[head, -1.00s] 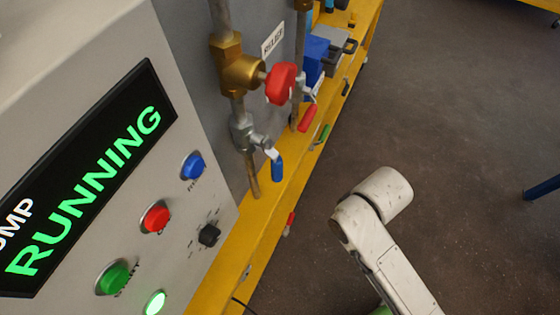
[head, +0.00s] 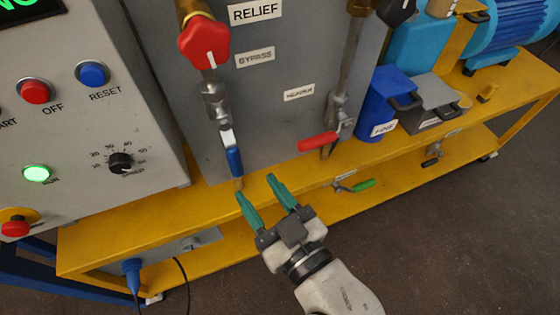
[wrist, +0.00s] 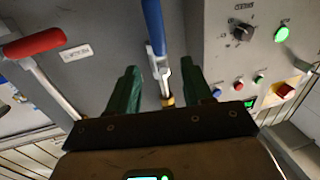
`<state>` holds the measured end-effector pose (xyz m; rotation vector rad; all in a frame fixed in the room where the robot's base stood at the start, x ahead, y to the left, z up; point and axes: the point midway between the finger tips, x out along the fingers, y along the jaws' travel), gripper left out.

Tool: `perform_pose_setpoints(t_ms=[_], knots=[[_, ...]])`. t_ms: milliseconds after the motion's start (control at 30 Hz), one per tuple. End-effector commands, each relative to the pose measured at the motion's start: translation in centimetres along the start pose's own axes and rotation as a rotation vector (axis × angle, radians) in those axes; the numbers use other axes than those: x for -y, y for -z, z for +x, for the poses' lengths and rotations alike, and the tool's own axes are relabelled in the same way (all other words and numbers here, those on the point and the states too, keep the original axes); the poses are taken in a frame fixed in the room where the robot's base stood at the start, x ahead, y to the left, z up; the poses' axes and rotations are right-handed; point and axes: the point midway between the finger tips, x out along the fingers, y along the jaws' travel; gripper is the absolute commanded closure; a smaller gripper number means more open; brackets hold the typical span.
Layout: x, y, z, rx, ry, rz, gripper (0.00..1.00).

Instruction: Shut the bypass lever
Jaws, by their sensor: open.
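A blue-handled lever (head: 234,161) hangs down along the left pipe, under a red knob (head: 205,43). A red-handled lever (head: 318,142) lies nearly level across the right pipe. My gripper (head: 256,186), with two green fingers, is open and empty just below and right of the blue handle. In the wrist view the blue lever (wrist: 154,28) stands between the lines of the gripper's fingers (wrist: 159,68), beyond the tips. The red lever (wrist: 35,43) is at the upper left there. No touch is visible.
A yellow shelf frame (head: 110,226) runs below the grey panel. A control box (head: 70,125) with buttons stands left. A blue bin (head: 387,98) and grey case (head: 433,98) sit right. Floor is clear at lower right.

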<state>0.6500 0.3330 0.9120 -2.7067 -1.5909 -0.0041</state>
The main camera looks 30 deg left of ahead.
Motion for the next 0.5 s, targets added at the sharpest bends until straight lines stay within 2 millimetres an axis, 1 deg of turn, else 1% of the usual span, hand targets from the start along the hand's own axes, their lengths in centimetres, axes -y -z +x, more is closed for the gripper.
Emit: perform_pose_setpoints(t_ms=[167, 400, 500], knots=[[0.0, 0.2, 2.1, -0.001, 0.001, -0.001, 0.50], [0.0, 0.2, 6.5, 0.000, 0.000, -0.001, 0.50], [0.0, 0.2, 8.1, 0.001, 0.000, -0.001, 0.50]])
